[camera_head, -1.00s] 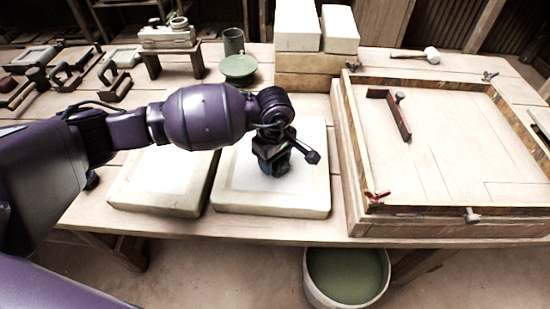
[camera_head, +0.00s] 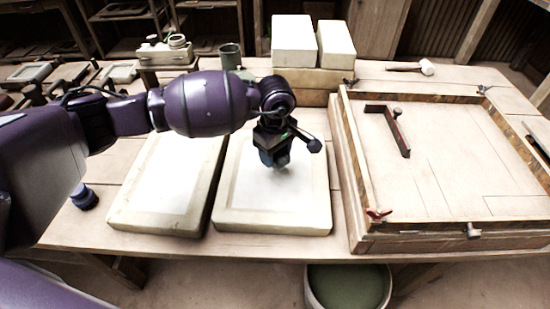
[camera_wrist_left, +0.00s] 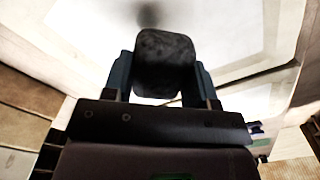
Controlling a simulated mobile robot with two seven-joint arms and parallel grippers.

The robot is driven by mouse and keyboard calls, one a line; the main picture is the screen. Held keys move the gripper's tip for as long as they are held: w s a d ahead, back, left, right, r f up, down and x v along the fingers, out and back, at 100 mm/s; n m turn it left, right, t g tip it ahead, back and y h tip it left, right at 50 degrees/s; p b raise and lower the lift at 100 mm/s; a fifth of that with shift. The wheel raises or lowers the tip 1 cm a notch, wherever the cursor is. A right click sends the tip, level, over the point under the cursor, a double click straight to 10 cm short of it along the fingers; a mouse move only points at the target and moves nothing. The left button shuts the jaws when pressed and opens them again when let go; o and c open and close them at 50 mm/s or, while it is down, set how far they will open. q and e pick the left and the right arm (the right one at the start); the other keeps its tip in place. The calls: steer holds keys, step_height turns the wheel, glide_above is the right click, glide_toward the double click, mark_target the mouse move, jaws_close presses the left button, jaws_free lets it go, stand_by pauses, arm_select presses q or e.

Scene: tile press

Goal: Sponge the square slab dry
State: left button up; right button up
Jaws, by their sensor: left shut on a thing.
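A pale square slab (camera_head: 300,212) with a whiter inset face lies flat on the table, in the middle of the head view. A second pale slab (camera_head: 165,185) lies to its left. My left gripper (camera_head: 274,158) is over the far half of the square slab, pointing down. It is shut on a dark grey sponge (camera_wrist_left: 165,62), which sits between its two fingers in the left wrist view. A soft dark patch, like a shadow, shows on the white face beyond the sponge. The sponge looks slightly above the slab; contact is hard to tell. My right gripper is out of view.
A wooden-framed tray (camera_head: 450,160) stands right of the square slab. Pale blocks (camera_head: 293,42) are stacked behind it, with a green cup (camera_head: 230,57) to their left. A mallet (camera_head: 412,68) lies at the back right. A bucket (camera_head: 347,287) stands below the front edge.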

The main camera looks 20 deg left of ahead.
arm_select(q)
step_height(320, 180, up, 3)
steer(key=shift+r+p, duration=0.2)
steer(key=shift+p, duration=0.4)
steer(key=shift+r, duration=0.1)
